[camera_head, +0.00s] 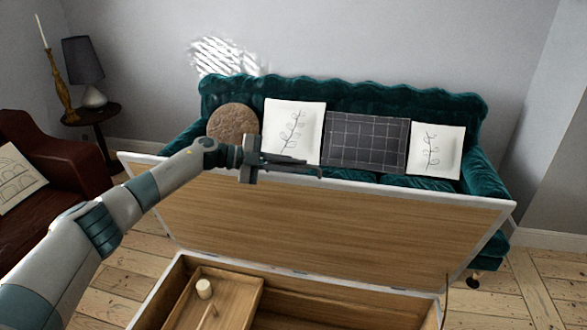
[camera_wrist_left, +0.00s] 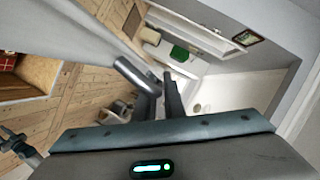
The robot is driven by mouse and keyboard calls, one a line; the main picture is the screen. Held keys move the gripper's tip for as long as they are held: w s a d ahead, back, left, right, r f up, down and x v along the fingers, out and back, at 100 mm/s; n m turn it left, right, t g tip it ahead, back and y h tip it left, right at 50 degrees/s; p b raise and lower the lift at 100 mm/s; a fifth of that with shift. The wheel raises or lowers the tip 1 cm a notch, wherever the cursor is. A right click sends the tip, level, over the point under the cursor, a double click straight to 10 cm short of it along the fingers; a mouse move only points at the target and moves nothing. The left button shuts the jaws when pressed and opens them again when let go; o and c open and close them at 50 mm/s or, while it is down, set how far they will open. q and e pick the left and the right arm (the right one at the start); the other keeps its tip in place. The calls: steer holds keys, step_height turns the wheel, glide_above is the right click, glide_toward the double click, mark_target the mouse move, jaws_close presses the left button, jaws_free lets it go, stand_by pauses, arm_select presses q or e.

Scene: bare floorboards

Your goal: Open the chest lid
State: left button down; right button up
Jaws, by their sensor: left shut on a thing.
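The chest lid (camera_head: 330,225) stands raised and tilted back from the chest (camera_head: 185,262). Its wooden inner face and pale rim show in the head view. My left gripper (camera_head: 305,169) is at the lid's upper edge, left of its middle, and is shut on the lid. In the left wrist view my left gripper's dark fingers (camera_wrist_left: 160,95) show close together; the exact contact with the lid is hard to make out there. The open chest shows a wooden tray (camera_head: 235,300) with a small pale cylinder (camera_head: 204,289) in it. My right gripper is not in view.
A green sofa (camera_head: 340,97) with several cushions stands close behind the lid. A dark red armchair (camera_head: 75,150) is at the left, near a side table (camera_head: 100,112) with a lamp (camera_head: 85,65). Bare floorboards (camera_head: 510,295) are free at the right.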

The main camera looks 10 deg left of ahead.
arm_select(q)
steer(key=shift+w, duration=0.25)
steer(key=c, duration=2.1)
jaws_free()
